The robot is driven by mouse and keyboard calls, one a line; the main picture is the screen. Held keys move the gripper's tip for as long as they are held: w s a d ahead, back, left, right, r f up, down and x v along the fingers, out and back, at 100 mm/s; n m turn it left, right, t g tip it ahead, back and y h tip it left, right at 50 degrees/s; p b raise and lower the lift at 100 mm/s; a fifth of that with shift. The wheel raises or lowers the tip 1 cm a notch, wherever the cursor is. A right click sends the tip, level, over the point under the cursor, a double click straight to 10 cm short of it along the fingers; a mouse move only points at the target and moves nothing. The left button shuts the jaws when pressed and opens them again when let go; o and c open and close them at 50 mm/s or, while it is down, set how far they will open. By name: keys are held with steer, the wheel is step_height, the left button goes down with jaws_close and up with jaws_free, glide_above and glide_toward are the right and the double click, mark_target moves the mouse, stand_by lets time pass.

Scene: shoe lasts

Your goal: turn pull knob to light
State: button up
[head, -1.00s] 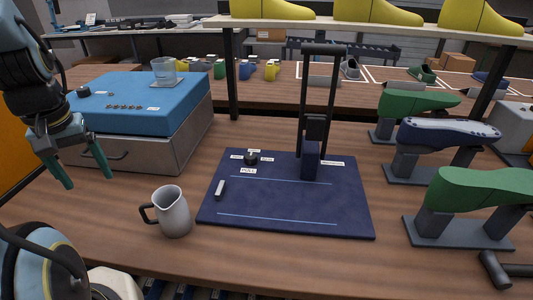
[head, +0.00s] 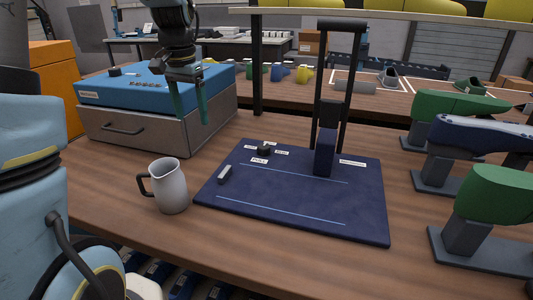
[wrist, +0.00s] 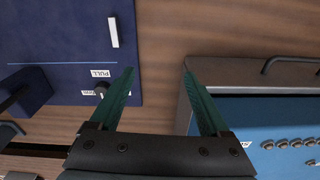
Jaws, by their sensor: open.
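The pull knob (head: 264,149) is a small black dial on the navy board (head: 300,217), ringed by small white labels. It also shows in the wrist view (wrist: 101,89), beside the left finger, with the PULL label (wrist: 100,73) next to it. The other labels are too small to read surely, and I cannot tell where the knob points. My gripper (head: 189,116) is open and empty, with teal fingers pointing down, above the table near the blue-topped drawer unit. In the head view it is left of the knob and higher, apart from it.
A grey jug (head: 170,187) stands left of the board. The blue-topped drawer unit (head: 160,130) is at left, green and navy shoe lasts (head: 490,190) at right.

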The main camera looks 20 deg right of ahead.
steer(key=w+d+f+m+b, duration=0.1)
steer(key=d+f+m+b, duration=0.25)
steer(key=d, duration=0.55)
steer(key=m+b, duration=0.4)
steer(key=b, duration=0.1)
glide_above(265, 146)
steer(key=shift+g, duration=0.3)
step_height(265, 146, down, 9)
steer(key=shift+w+d+f, duration=0.1)
steer(key=shift+f, duration=0.1)
steer(key=shift+c, duration=0.2)
jaws_close()
